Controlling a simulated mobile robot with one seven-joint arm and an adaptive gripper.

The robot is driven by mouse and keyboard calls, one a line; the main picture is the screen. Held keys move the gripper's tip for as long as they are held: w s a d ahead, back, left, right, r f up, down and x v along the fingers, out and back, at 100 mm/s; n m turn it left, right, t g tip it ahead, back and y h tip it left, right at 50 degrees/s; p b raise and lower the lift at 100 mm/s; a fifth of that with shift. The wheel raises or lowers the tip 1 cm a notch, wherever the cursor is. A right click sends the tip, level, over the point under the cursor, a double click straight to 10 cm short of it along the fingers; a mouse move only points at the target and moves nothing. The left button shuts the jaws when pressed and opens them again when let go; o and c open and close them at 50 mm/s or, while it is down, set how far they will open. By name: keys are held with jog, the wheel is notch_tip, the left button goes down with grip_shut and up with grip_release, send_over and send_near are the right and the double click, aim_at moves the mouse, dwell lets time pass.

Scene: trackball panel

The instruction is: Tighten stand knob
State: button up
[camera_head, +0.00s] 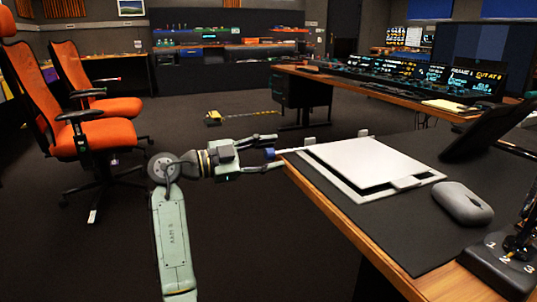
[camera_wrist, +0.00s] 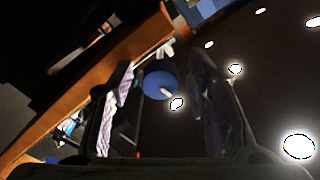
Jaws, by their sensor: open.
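A blue round knob (camera_head: 270,154) sits at the end of a thin pale rod (camera_head: 292,150) that sticks out past the left edge of the desk. My gripper (camera_head: 276,152) is open, with one finger above the knob and one below it in the head view. In the wrist view the knob (camera_wrist: 160,85) shows as a blue disc between the two spread fingers (camera_wrist: 162,78), with a visible gap on the right side. Whether the left finger touches it, I cannot tell.
The desk's wooden edge (camera_head: 340,222) runs close to my gripper. On the desk are a white flat panel (camera_head: 365,162), a grey mouse (camera_head: 462,203) and a dark tilted screen (camera_head: 487,130). Orange chairs (camera_head: 105,138) stand at the left. Open floor lies behind my arm.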

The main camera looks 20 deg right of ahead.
jog(key=a, duration=1.2)
jog(key=shift+s, duration=0.2)
